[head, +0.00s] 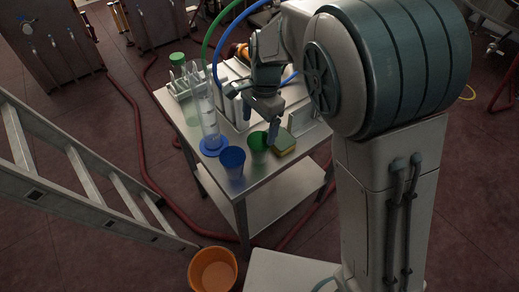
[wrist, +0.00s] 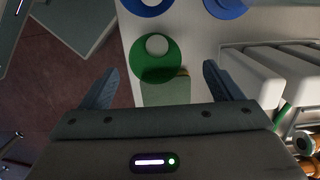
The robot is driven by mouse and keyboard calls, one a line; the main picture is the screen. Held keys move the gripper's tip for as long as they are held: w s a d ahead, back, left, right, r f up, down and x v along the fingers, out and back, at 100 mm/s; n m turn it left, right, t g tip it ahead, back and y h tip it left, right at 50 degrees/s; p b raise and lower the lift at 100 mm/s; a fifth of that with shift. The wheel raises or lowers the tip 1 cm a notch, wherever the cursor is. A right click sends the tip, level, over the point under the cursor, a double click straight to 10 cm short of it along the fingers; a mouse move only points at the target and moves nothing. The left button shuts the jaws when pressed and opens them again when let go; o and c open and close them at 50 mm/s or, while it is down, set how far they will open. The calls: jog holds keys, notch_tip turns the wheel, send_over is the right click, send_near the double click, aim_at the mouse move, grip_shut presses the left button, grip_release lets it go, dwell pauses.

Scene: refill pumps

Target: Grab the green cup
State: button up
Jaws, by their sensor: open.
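The green cup (head: 257,143) stands upright on the white table, beside the blue cup (head: 232,162) and a green and yellow sponge (head: 284,142). My gripper (head: 262,125) hangs just above and behind the green cup in the head view. In the wrist view the green cup (wrist: 155,60) shows from above, ahead of and between the two open fingers of my gripper (wrist: 158,85). The fingers look empty. The sponge (wrist: 168,93) lies between the fingers, below the cup in that view, partly hidden by my gripper.
A clear measuring cylinder with a blue base (head: 214,147) stands left of the cups. A rack (head: 185,82) and a green-capped bottle (head: 178,60) are at the table's far left. White containers (wrist: 250,75) stand right of the fingers. A ladder and an orange bucket (head: 213,270) are on the floor.

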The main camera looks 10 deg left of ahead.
send_over(259, 148)
jog(key=s, duration=0.2)
notch_tip(259, 148, down, 4)
jog(key=shift+w+f, duration=0.1)
jog(key=shift+f, duration=0.05)
jog(key=f, duration=0.5)
jog(key=shift+s+d, duration=0.2)
jog(key=shift+d, duration=0.05)
jog(key=c, duration=1)
